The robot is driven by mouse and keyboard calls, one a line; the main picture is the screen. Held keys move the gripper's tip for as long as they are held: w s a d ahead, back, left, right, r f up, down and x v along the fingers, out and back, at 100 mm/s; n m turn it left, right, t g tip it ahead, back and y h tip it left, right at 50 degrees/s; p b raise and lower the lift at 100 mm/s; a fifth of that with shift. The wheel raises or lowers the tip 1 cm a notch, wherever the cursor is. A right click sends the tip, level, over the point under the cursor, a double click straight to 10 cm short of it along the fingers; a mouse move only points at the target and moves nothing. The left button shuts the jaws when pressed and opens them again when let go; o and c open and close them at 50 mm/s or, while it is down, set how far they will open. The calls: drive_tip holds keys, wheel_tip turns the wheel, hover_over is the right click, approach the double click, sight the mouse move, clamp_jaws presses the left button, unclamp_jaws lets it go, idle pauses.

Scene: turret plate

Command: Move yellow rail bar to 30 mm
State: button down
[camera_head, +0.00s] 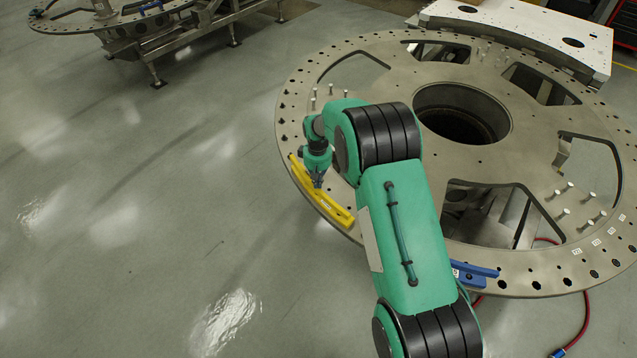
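The yellow rail bar (334,209) lies along the left outer rim of the large round turret plate (365,92). It is long and slightly curved, running from upper left to lower right. My gripper (318,184) points down at the bar's upper middle part, at or just above it. The fingers are small and dark here, so I cannot tell whether they are open, shut or touching the bar. My green arm comes in from the bottom and covers part of the plate to the right of the bar. I cannot read any 30 mm mark.
A blue bar (472,272) sits on the plate's near rim, right of my arm. Upright pins (588,203) stand on the plate at several spots. The plate has a large central hole (462,112) and cutouts. A red hose (584,318) lies at lower right. The floor at left is clear.

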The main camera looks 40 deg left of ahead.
drive_tip(key=shift+s+d+f, duration=0.25)
drive_tip(key=shift+s+f, duration=0.15)
idle(1.9)
drive_tip(key=shift+w+a+r, duration=0.15)
drive_tip(key=shift+r, duration=0.25)
drive_tip(key=shift+w+a+r, duration=0.15)
drive_tip(key=shift+r, duration=0.25)
drive_tip(key=shift+r+p, duration=0.3)
drive_tip(key=shift+r, duration=1.6)
idle(3.0)
